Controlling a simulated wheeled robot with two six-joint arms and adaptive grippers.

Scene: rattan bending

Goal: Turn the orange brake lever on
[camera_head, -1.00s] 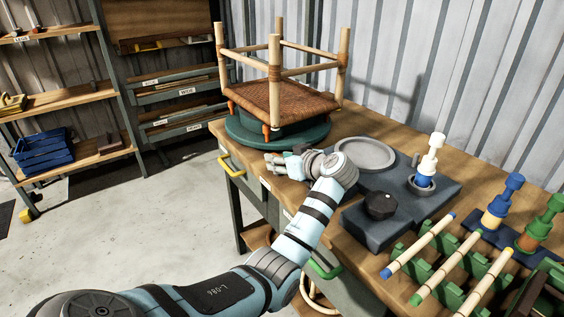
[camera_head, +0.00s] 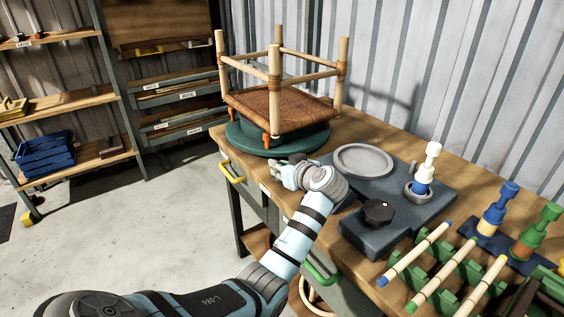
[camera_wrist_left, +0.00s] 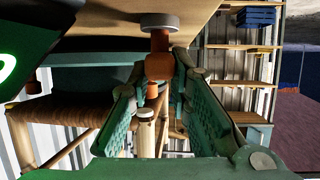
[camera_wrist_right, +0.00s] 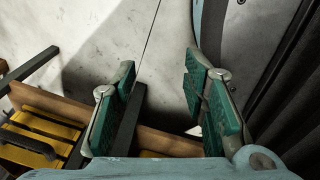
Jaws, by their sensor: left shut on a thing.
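The orange brake lever (camera_wrist_left: 158,66) shows in the left wrist view, hanging from a round grey mount (camera_wrist_left: 158,22). My left gripper (camera_wrist_left: 157,75) has its green-padded fingers on both sides of the lever and is shut on it. In the head view my left gripper (camera_head: 277,171) is at the bench edge, just in front of the green turntable (camera_head: 240,138); the lever is hard to make out there. My right gripper (camera_wrist_right: 160,85) is open and empty in the right wrist view and is outside the head view.
A rattan chair frame (camera_head: 290,103) stands upside down on the turntable, with an orange clamp (camera_head: 265,142) below its seat. A dark fixture with a black knob (camera_head: 378,212) and green racks of rattan poles (camera_head: 440,275) take up the right of the bench (camera_head: 400,137).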

